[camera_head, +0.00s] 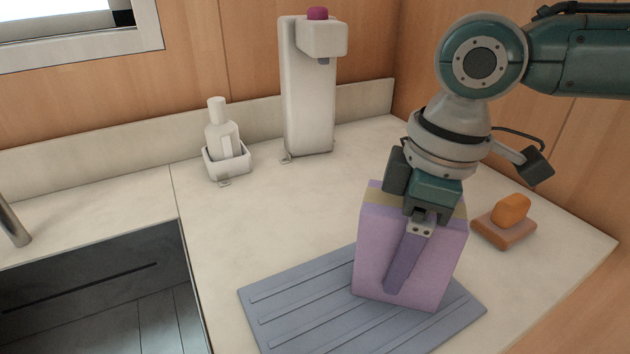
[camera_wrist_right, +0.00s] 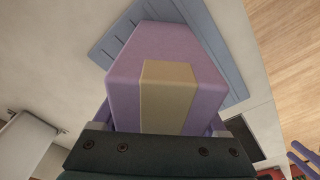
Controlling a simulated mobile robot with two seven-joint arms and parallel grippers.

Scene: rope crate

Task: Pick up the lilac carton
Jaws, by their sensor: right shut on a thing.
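The lilac carton (camera_head: 438,262) is a boxy block with a tan strip over its top, at the right of the head view. It stands upright on or just above the blue-grey ridged mat (camera_head: 290,300); I cannot tell whether its base touches. My right gripper (camera_head: 405,270) comes down from above and is shut on the carton, one finger lying along its front face. The far finger is hidden behind the carton. In the right wrist view the carton (camera_wrist_right: 170,50) sits between the fingers, with its tan strip facing the camera.
An orange item (camera_head: 511,209) rests on a brown dish (camera_head: 503,230) right of the carton. A white dispenser (camera_head: 308,100) and a white bottle in a holder (camera_head: 226,158) stand at the back. A dark sink (camera_head: 100,295) is at left. The counter's middle is clear.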

